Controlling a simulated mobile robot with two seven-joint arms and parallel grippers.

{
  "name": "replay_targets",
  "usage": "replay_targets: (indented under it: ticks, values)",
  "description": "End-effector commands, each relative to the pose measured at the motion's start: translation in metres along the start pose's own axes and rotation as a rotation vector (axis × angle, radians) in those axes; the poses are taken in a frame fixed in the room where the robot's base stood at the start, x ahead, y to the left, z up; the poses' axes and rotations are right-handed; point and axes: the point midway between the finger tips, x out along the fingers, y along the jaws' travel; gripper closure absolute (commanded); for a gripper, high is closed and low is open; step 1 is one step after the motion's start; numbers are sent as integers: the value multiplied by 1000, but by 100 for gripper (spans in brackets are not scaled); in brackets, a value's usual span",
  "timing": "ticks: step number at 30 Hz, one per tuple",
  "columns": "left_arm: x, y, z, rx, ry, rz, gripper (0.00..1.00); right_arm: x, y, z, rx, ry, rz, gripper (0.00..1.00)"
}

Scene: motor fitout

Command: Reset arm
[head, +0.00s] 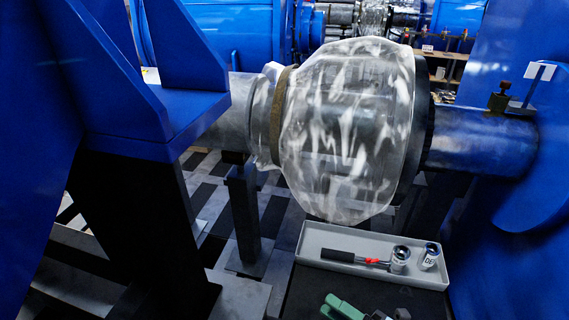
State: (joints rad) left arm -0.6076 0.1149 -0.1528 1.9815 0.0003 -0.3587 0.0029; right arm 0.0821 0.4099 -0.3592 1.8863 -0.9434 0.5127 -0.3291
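No arm of mine shows clearly in the head view. A green piece (342,307) and a small dark grey piece (402,313) show at the bottom edge, over a black surface. They are cut off by the frame, and I cannot tell whether either belongs to my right gripper. My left gripper is not in view.
A shaft joint wrapped in clear plastic (345,130) fills the middle, between blue machine housings. Below it, a grey tray (312,235) holds a black-handled tool (345,257), a metal socket (399,258) and a small labelled cylinder (430,257). A blue bracket (110,100) stands left.

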Motion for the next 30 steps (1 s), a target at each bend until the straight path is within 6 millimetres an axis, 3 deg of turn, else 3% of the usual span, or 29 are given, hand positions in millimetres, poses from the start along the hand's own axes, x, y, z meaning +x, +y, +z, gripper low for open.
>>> replay_targets:
  ticks: [5,8,12,16,22,30]
  values:
    - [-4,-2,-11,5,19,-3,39,-52,-36,9,549,-412,0,63]
    - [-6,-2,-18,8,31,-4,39,-94,-71,1,853,-643,-22,63]
    - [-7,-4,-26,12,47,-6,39,-156,-118,-34,1246,-945,-66,63]
    - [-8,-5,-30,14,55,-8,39,-198,-146,-71,1495,-1138,-101,63]
    - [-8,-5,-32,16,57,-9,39,-226,-162,-104,1672,-1274,-129,63]
    - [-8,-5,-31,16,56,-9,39,-228,-163,-107,1688,-1287,-132,63]
